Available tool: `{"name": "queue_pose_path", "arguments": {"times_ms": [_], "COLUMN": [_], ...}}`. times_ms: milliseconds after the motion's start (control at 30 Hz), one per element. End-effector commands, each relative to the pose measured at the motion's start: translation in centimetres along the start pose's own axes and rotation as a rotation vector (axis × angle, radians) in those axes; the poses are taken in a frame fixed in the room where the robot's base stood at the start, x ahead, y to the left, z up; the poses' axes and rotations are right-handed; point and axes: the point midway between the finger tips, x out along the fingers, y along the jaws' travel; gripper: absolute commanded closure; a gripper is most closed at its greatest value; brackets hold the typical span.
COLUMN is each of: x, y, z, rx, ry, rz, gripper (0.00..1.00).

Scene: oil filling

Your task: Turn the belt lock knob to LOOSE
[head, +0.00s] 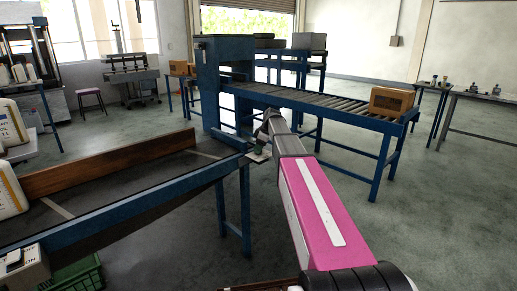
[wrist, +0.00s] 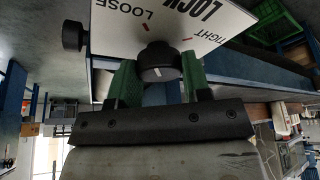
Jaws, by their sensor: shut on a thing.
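The belt lock knob (wrist: 160,58), round and black with a short white mark, shows in the wrist view, where lettering appears upside down. It sits at a white label plate (wrist: 215,28) reading LOCK, LOOSE and TIGHT, with a red mark by LOOSE and another by TIGHT. My gripper (wrist: 157,72) has its green fingers on both sides of the knob and is shut on it. In the head view my gripper (head: 262,146) is at the end of the blue-framed belt conveyor (head: 150,203); the knob is too small to make out there.
A second black knob (wrist: 73,36) sticks out beside the plate. A blue roller conveyor (head: 300,97) with a brown box (head: 391,102) stands behind. White jugs (head: 10,125) stand at the left. A green crate (head: 80,276) is at lower left. Open floor lies to the right.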

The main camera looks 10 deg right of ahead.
Motion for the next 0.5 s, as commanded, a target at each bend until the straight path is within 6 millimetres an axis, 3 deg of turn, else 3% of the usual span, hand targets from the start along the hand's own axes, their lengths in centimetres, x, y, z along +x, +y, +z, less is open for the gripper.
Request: {"name": "queue_pose_path", "arguments": {"times_ms": [500], "x": [0.04], "y": [0.02], "z": [0.06], "rx": [-0.132], "ry": [-0.002], "rz": [-0.055], "gripper": [0.80]}}
